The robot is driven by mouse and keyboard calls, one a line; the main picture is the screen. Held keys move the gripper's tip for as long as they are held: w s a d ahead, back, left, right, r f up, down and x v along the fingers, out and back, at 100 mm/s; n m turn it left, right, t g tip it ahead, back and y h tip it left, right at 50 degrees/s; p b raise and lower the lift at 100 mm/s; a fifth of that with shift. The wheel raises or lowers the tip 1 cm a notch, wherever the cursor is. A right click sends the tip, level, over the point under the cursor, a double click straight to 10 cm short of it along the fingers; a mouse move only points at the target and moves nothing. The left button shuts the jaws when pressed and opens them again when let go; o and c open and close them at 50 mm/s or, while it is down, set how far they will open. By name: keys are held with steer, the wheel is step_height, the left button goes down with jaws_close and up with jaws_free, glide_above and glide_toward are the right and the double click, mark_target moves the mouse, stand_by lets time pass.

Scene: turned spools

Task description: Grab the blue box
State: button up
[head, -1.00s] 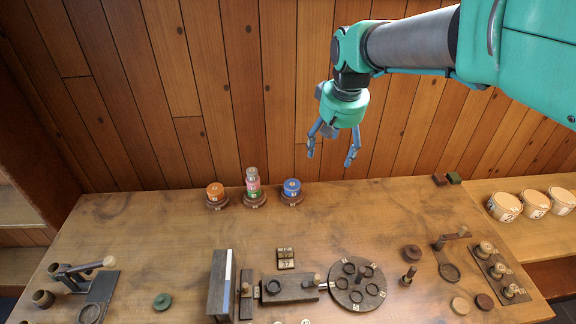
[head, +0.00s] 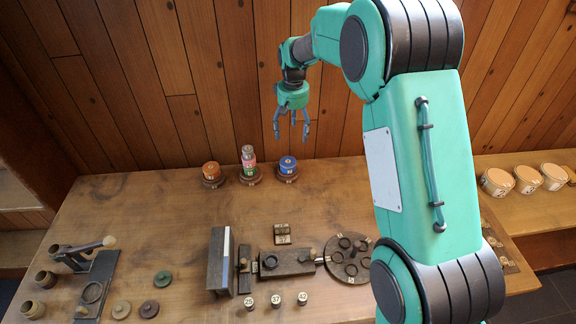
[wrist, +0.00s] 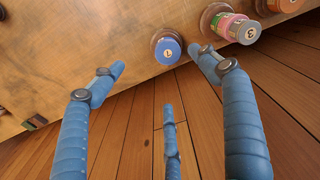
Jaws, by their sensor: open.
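The blue box (head: 288,165) is a small round blue piece with a pale label on top. It sits on a dark round wooden base near the table's back edge, rightmost of a row of three. In the wrist view the blue box (wrist: 168,50) lies just beyond the fingertips, seen from above. My gripper (head: 292,132) is open and empty, its fingers hanging down above and slightly behind the blue box, apart from it. In the wrist view my gripper (wrist: 157,62) shows its blue-grey fingers spread wide.
An orange round piece (head: 211,170) and a pink-and-green stack (head: 248,161) stand left of the blue box on similar bases. The plank wall (head: 190,75) rises close behind. A dark upright block (head: 220,260) and a turntable (head: 345,268) are nearer the front. My arm hides the table's right part.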

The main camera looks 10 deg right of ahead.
glide_above(288, 161)
step_height(288, 161, down, 6)
steer(key=shift+s+a+r, duration=0.1)
steer(key=shift+s+a, duration=0.1)
steer(key=shift+s, duration=0.05)
steer(key=shift+f+b, duration=0.45)
steer(key=shift+f, duration=3.85)
steer(key=shift+f, duration=0.1)
steer(key=shift+w+d+f+b, duration=0.1)
steer(key=shift+f+b, duration=0.15)
steer(key=shift+f, duration=1)
steer(key=shift+w+d+f+b, duration=0.1)
steer(key=shift+f+b, duration=0.1)
steer(key=shift+f, duration=1.05)
steer(key=c, duration=1.2)
